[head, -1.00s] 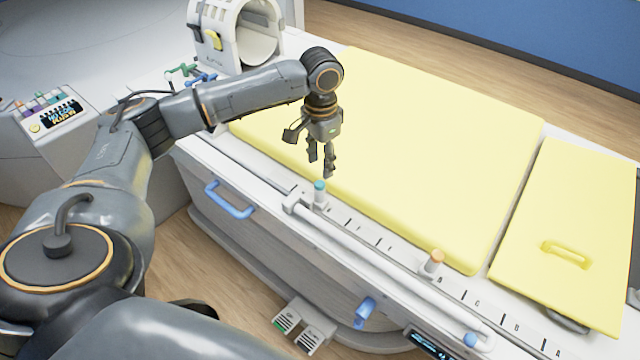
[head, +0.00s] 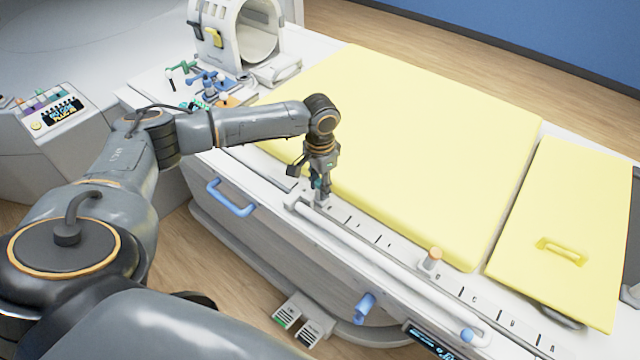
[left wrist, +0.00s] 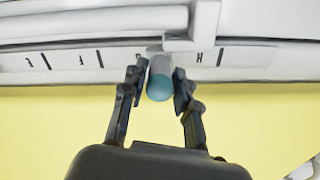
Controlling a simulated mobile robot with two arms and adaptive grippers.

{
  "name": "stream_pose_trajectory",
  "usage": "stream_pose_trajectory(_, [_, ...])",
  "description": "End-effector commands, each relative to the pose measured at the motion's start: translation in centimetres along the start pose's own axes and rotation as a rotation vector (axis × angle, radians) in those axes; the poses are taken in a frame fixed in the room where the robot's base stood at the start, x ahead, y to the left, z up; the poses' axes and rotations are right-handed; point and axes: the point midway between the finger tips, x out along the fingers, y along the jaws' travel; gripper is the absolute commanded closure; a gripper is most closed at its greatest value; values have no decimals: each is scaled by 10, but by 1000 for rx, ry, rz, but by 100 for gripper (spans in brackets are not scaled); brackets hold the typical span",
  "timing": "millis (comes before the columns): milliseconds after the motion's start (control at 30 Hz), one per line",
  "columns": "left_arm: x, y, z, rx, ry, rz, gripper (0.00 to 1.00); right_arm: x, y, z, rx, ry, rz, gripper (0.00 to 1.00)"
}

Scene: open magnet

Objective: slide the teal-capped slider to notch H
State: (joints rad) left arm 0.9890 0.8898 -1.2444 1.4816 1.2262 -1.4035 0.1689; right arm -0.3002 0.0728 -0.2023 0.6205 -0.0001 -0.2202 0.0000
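The teal-capped slider (left wrist: 160,82) stands upright in the rail along the bed's near edge. In the left wrist view its cap is between the two fingers of my left gripper (left wrist: 161,88). The fingers are close on both sides; whether they press on it I cannot tell. In the head view my left gripper (head: 321,188) is down over the slider and hides most of it. The letter H (left wrist: 199,57) is just right of the slider in the left wrist view, with a notch line beyond it. My right gripper is not in view.
The yellow pad (head: 420,150) lies just behind. A white coil (head: 240,35) stands at the back left.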

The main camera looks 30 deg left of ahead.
Motion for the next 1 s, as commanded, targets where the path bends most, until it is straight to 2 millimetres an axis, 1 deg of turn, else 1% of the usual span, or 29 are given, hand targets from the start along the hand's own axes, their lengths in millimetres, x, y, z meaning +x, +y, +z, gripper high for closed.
stream_pose_trajectory(33, [0,0,0,0,0,0,87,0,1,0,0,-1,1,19])
stream_pose_trajectory(100, [0,0,0,0,0,0,100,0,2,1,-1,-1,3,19])
stream_pose_trajectory(367, [-1,-2,1,-1,0,0,100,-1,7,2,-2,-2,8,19])
stream_pose_trajectory(467, [-2,-17,5,-6,-1,0,100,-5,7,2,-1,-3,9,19])
stream_pose_trajectory(600, [-2,-51,17,-10,-3,-2,100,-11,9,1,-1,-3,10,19])
stream_pose_trajectory(733, [-1,-77,24,-8,-1,-2,100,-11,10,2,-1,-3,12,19])
stream_pose_trajectory(833, [-1,-87,28,-5,0,0,100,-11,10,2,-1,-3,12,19])
stream_pose_trajectory(1000, [-1,-92,30,-3,0,-3,100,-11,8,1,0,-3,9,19])
